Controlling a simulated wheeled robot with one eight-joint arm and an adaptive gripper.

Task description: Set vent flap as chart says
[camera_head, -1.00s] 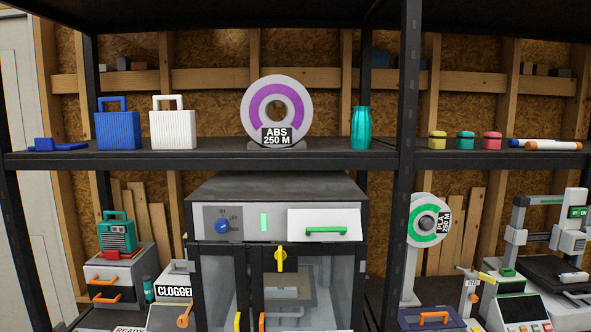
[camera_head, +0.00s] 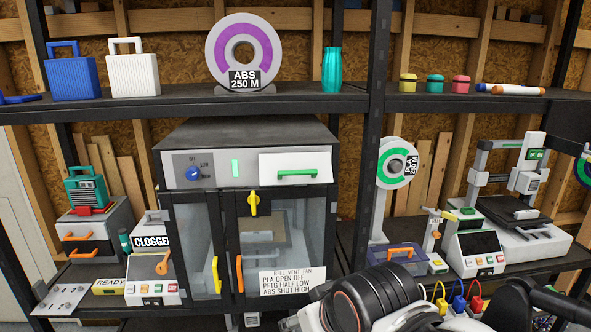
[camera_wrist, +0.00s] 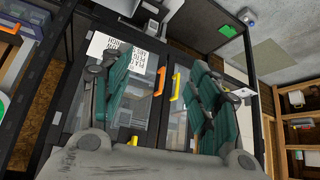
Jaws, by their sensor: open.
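The chart (camera_head: 292,283) is a white sheet low on the enclosure's glass front, reading "REEL VENT FAN, PLA OPEN OFF, PETG HALF LOW, ABS SHUT HIGH". It also shows in the wrist view (camera_wrist: 108,47). The enclosure (camera_head: 240,140) has a blue dial (camera_head: 194,174), a small green light and a white panel (camera_head: 270,163) with a green handle (camera_head: 297,173). I cannot tell for sure which part is the vent flap. A purple ABS reel (camera_head: 243,52) stands on the shelf above. My gripper (camera_wrist: 158,85) is open and empty before the enclosure doors.
The doors carry a yellow handle (camera_head: 215,274), an orange handle (camera_head: 239,273) and a yellow latch (camera_head: 253,204). A green PLA reel (camera_head: 396,162) stands right of the enclosure, near a printer (camera_head: 525,215). A "CLOGGED" box (camera_head: 158,270) stands left.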

